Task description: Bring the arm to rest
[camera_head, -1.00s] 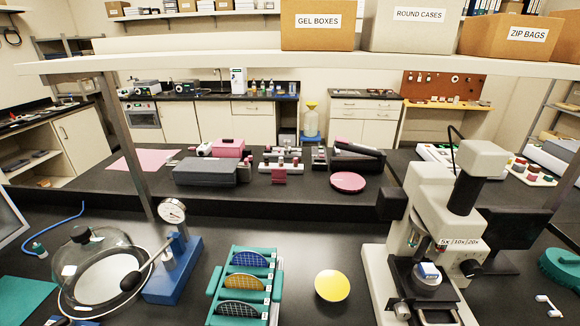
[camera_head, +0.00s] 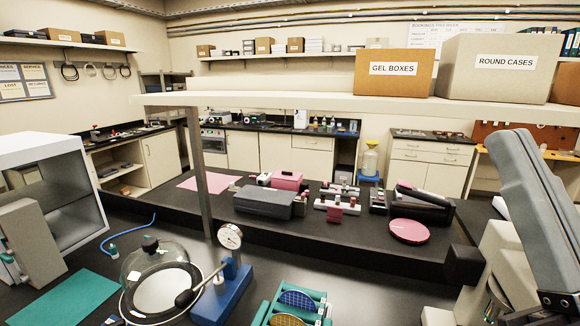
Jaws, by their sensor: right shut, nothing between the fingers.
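A dial gauge (camera_head: 230,237) stands on a blue stand (camera_head: 228,298) at the lower left of centre. A thin lever arm (camera_head: 209,280) with a black knob (camera_head: 184,299) slopes down to the left from this stand, in front of a glass dome (camera_head: 160,270). I cannot tell whether the knob touches anything. My right arm comes in at the right edge as a large grey link, with the right gripper (camera_head: 555,302) at the lower right, shut and empty, its fingertips mostly out of frame. It hides much of the white microscope (camera_head: 499,262). My left gripper is out of view.
A teal rack (camera_head: 314,299) of wafers is cut off at the bottom edge. A teal mat (camera_head: 66,298) and a white open-fronted cabinet (camera_head: 50,160) are at the left. A shelf post (camera_head: 199,160) rises behind the gauge. Pink and grey items sit on the back bench.

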